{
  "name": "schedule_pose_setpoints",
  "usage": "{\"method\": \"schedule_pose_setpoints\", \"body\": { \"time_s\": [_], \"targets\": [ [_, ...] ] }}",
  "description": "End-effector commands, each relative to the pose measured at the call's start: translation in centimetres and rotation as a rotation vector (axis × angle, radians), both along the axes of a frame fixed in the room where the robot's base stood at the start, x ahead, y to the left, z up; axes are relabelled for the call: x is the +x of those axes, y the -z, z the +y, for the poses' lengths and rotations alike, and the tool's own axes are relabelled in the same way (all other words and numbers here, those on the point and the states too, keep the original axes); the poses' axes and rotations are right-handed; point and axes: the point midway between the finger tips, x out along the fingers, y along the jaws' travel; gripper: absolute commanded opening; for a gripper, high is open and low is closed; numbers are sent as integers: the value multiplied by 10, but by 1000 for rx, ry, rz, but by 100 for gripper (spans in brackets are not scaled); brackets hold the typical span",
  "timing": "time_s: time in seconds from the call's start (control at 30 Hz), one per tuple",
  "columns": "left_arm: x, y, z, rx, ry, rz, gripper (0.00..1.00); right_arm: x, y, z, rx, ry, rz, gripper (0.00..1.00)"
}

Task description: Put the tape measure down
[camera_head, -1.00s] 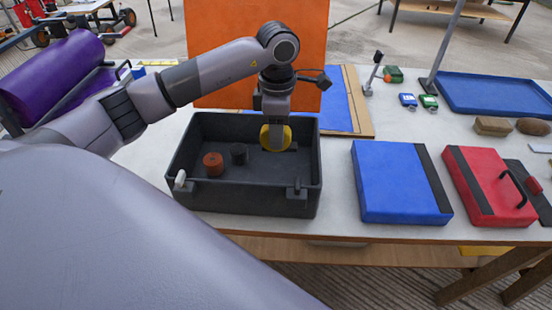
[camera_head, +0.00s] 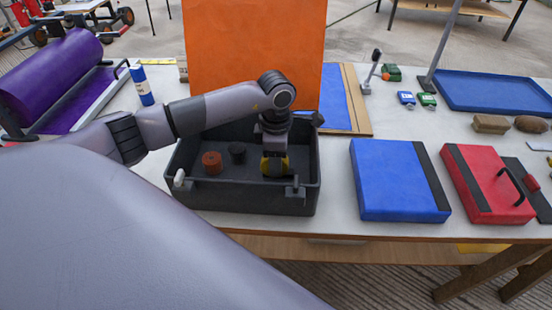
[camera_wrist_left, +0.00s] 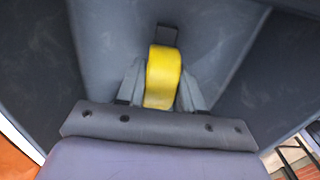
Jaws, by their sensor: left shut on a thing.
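The yellow tape measure (camera_head: 274,168) is between the fingers of my left gripper (camera_head: 273,157), inside the black open box (camera_head: 243,198). In the left wrist view the tape measure (camera_wrist_left: 164,77) stands between the two grey fingers (camera_wrist_left: 161,88), which are shut on it. The dark floor of the box shows around it. It is in the right half of the box, near the front wall. Whether it touches the floor I cannot tell. My right gripper is not in view.
A reddish-brown roll (camera_head: 212,162) and a black roll (camera_head: 237,153) stand in the left half of the box. An orange panel (camera_head: 255,50) rises behind it. A blue case (camera_head: 397,182) and a red case (camera_head: 482,182) lie to the right on the table.

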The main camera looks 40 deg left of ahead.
Motion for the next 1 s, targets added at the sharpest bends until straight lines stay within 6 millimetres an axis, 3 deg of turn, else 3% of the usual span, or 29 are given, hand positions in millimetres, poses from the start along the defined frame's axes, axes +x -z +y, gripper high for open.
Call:
{"method": "schedule_pose_setpoints", "body": {
  "time_s": [0.03, 0.07, 0.13, 0.57, 1.0],
  "targets": [
    [0, 3, 0, 0, 0, -1, 0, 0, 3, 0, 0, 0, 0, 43],
    [0, 3, 0, 0, 0, 0, 40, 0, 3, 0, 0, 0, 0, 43],
    [0, 2, 0, 0, 0, 0, 62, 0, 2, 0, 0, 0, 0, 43],
    [1, -6, 0, 0, 0, -2, 62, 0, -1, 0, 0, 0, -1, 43],
    [1, -95, 0, 0, -1, -4, 62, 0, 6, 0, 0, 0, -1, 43]
  ]
}}
